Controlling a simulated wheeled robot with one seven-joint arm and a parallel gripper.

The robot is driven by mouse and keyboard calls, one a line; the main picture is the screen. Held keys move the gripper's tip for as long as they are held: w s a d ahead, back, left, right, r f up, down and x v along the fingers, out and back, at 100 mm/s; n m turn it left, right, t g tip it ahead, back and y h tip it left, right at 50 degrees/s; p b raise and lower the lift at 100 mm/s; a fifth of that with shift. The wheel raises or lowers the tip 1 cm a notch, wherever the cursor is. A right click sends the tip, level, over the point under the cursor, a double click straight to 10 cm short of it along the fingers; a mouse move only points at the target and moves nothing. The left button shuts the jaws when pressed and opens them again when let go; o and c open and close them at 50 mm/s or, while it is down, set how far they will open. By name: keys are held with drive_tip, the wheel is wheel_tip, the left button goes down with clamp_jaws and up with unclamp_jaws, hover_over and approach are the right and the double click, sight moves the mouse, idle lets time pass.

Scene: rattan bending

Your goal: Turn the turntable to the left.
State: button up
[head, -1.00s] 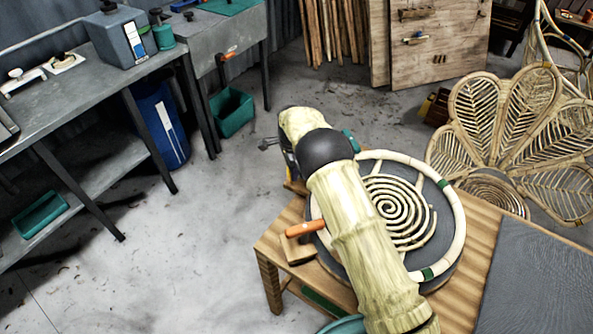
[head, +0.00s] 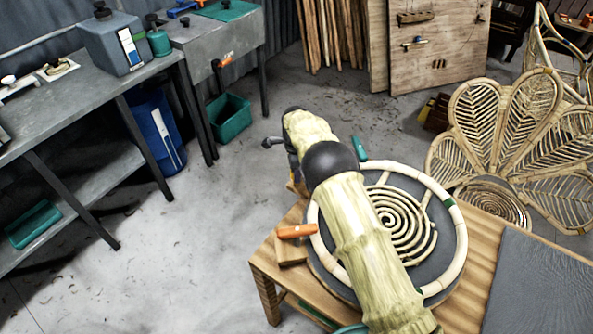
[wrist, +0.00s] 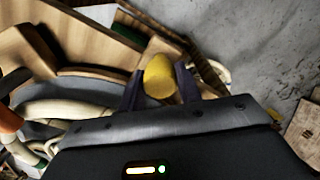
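The turntable is a dark grey disc (head: 333,275) on a wooden table, carrying a pale rattan ring (head: 459,235) with green bands and a rattan spiral (head: 402,225). My arm crosses over it and hides much of its middle. A wooden block (head: 291,252) with an orange handle (head: 297,231) sits at its left edge. In the wrist view, the dark fingers of my gripper (wrist: 160,85) stand close on both sides of a yellow knob (wrist: 159,76) and appear shut on it. In the head view the fingers are mostly hidden at the far end of my arm.
The wooden table (head: 262,268) bears a grey mat (head: 540,285) at right. A flower-shaped rattan chair back (head: 510,150) stands beyond the table at right. A metal workbench (head: 70,105) and a green bin (head: 229,117) are at left.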

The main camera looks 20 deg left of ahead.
drive_tip(key=o, duration=0.4)
drive_tip(key=shift+w+d, duration=0.25)
drive_tip(key=shift+w, duration=0.25)
drive_tip(key=shift+o, duration=0.2)
drive_tip(key=shift+s+a, duration=0.1)
drive_tip(key=shift+s, duration=0.05)
drive_tip(key=shift+a+r, duration=0.1)
drive_tip(key=shift+r, duration=0.5)
wheel_tip(320, 180, up, 16)
drive_tip(key=shift+b, duration=0.45)
drive_tip(key=shift+r, duration=0.1)
